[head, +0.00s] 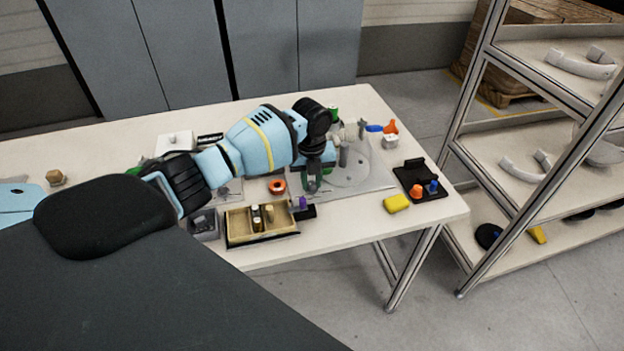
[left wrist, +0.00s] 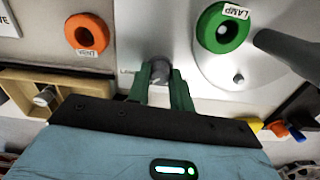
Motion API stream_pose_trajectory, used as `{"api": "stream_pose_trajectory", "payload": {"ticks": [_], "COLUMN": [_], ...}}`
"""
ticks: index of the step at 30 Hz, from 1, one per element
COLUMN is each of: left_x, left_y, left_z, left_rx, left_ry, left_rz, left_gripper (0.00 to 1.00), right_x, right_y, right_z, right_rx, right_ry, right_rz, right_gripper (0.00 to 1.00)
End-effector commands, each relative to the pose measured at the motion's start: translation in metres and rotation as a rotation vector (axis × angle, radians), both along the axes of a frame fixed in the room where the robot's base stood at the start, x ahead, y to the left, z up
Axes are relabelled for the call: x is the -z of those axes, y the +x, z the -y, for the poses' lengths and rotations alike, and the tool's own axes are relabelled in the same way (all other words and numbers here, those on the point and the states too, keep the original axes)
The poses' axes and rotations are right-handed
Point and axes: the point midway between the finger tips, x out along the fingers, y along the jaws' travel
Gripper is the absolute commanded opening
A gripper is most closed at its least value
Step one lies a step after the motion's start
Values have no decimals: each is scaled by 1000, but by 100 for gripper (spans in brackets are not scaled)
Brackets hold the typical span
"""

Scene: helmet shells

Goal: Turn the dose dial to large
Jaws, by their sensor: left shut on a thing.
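The dose dial, a small grey knob (left wrist: 159,72), stands on a pale plate in the left wrist view. Small lettering beside it on the left is only partly legible. My left gripper (left wrist: 160,84) has its two green fingers on either side of the knob and is shut on it. In the head view the left gripper (head: 313,182) points down at the plate's front left part, and the arm and gripper hide the knob. My right gripper is not in view.
An orange ring (left wrist: 87,35) and a green ring labelled LAMP (left wrist: 222,27) flank the knob. A wooden tray with small pegs (head: 233,227) stands at the front edge. A yellow block (head: 396,202) and a black holder (head: 421,180) lie right. A shelf rack (head: 480,120) stands beyond.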

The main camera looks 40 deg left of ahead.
Motion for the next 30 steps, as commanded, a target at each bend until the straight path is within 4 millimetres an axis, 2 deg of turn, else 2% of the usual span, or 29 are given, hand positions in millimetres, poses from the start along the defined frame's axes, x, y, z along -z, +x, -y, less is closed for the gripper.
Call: {"api": "stream_pose_trajectory", "payload": {"ticks": [12,28,29,30], "left_x": [1,1,1,1], "left_y": [0,0,0,0], "left_z": [0,0,0,0], "left_rx": [182,205,205,205], "left_ry": [1,0,0,0], "left_rz": [-1,-1,-1,-1], "left_gripper": [0,0,23,28], "right_x": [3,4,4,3], "right_y": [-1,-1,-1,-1], "right_z": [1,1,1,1], "right_rx": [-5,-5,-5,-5], "right_ry": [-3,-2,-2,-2], "right_rz": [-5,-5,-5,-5], "right_gripper": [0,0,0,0]}}
